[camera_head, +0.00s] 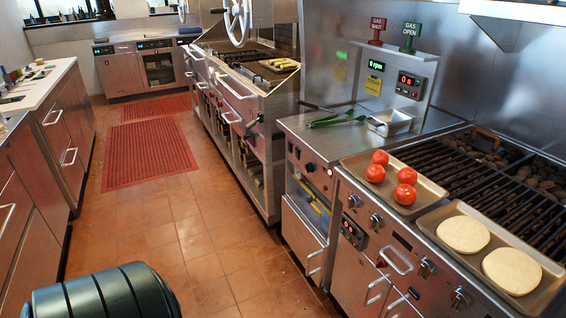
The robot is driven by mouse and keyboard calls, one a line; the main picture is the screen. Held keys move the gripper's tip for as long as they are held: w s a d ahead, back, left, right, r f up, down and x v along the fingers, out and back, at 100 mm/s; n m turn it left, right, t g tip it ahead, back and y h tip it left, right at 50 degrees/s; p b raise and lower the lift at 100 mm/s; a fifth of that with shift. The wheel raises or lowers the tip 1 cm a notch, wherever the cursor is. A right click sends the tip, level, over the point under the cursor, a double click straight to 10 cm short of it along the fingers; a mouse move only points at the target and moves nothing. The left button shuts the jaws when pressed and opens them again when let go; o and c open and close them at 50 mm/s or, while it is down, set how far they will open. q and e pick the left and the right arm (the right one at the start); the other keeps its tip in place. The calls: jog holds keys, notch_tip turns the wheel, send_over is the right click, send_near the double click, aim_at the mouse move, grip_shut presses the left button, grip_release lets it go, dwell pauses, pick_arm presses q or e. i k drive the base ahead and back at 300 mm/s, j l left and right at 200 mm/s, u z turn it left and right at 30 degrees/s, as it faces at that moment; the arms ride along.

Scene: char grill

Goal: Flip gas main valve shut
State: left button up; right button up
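A red block labelled GAS SHUT (377,24) and a green block labelled GAS OPEN (411,31) stand on short posts on a small steel shelf (396,51) against the back panel, right of centre. A pale spoked handwheel (237,22) hangs at the top, cut off by the frame edge. I cannot tell whether this wheel is the gas main valve, or which position the valve is in. Neither of my grippers is in view.
The char grill (470,165) is at right. A tray of tomatoes (429,187) and a tray with two pale rounds (538,253) lie along its front. Green tongs (336,120) lie on the steel counter. A dark ribbed cylinder (105,293) is at bottom left.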

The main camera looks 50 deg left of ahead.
aim_at(315, 208)
jog(key=u, duration=1.2)
jog(key=j+z, duration=0.15)
jog(key=z, duration=0.3)
jog(key=i+j+z, duration=0.1)
jog(key=z, duration=0.35)
jog(key=j+z, duration=0.25)
jog(key=j, duration=0.55)
jog(key=j+z, duration=0.3)
jog(key=j, duration=0.5)
jog(key=j+z, duration=0.25)
jog(key=j, duration=1.05)
jog(key=k+j, duration=0.15)
jog(key=j, duration=0.7)
